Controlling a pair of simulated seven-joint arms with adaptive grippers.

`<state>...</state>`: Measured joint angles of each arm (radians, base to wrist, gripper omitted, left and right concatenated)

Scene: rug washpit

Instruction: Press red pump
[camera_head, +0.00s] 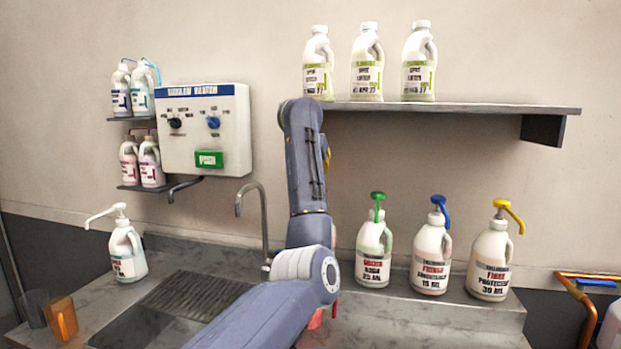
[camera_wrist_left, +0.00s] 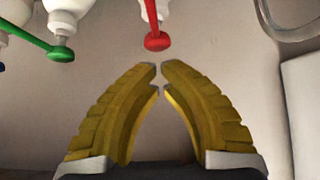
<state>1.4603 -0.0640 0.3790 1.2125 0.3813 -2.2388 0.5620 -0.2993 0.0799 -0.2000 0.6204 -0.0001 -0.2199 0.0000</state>
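The red pump (camera_wrist_left: 157,40) shows in the left wrist view, its red head and spout on a white bottle neck cut by the top edge. My left gripper (camera_wrist_left: 159,67) has yellow fingers with tips almost together and nothing between them. The tips are just below the red pump head in that picture, with a small visible gap. In the head view my left arm covers the place left of the green pump, hiding most of the red pump's bottle; only small red patches (camera_head: 315,320) show beside the arm. My right gripper is in neither view.
Green (camera_head: 377,199), blue (camera_head: 441,207) and yellow (camera_head: 508,212) pump bottles stand right of my arm. A shelf (camera_head: 460,107) with white bottles is above. A tap (camera_head: 254,200), sink and another white pump bottle (camera_head: 126,250) are left. A control box (camera_head: 203,130) hangs on the wall.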

